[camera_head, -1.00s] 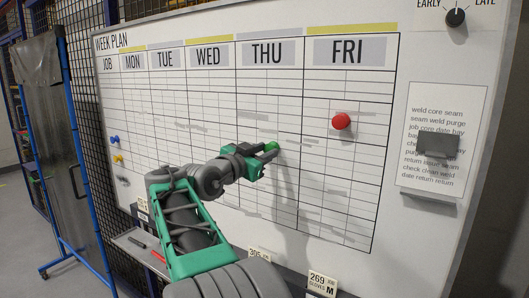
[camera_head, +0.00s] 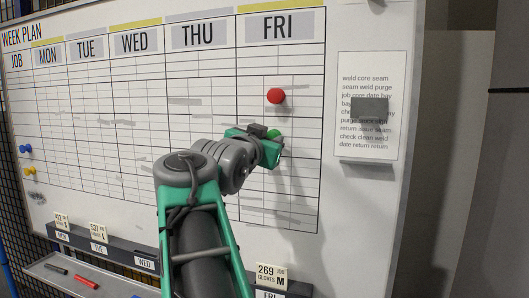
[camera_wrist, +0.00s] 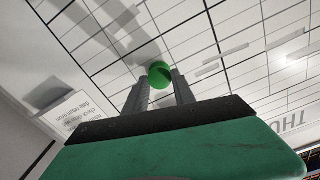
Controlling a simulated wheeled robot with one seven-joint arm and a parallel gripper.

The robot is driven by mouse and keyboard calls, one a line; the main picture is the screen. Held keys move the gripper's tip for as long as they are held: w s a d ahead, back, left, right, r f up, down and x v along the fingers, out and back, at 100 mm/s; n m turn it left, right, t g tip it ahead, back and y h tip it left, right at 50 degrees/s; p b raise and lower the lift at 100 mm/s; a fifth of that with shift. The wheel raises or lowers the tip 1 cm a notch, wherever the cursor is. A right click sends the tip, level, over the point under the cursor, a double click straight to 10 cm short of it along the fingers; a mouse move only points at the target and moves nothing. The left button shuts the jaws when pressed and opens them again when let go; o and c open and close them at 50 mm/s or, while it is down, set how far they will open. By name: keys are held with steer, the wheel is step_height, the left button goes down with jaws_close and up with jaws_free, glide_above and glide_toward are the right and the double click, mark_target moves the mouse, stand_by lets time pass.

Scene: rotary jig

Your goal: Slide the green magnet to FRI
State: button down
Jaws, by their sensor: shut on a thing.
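The green magnet (camera_head: 273,134) is on the whiteboard (camera_head: 360,215) in the FRI column, below the red magnet. It also shows in the wrist view (camera_wrist: 160,75), between the tips of my two fingers. My gripper (camera_head: 276,140) is shut on the green magnet at the board's face; the gripper body partly hides the magnet in the head view. The FRI heading (camera_head: 278,26) is at the top of the rightmost column, with the THU heading (camera_head: 199,34) to its left.
A red magnet (camera_head: 276,96) sits higher in the FRI column. A paper list (camera_head: 371,105) with a grey block hangs right of the grid. Blue and yellow magnets (camera_head: 27,170) are at the far left. A tray with markers (camera_head: 85,281) and a card rail (camera_head: 190,271) run below.

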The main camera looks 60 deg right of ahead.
steer(key=shift+s+d+f, duration=0.15)
steer(key=shift+s, duration=0.3)
steer(key=c, duration=1)
jaws_free()
steer(key=shift+s, duration=0.1)
steer(key=shift+c, duration=0.2)
steer(key=b+v, duration=0.1)
steer(key=v, duration=0.6)
steer(key=shift+a, duration=0.4)
steer(key=shift+s, duration=0.1)
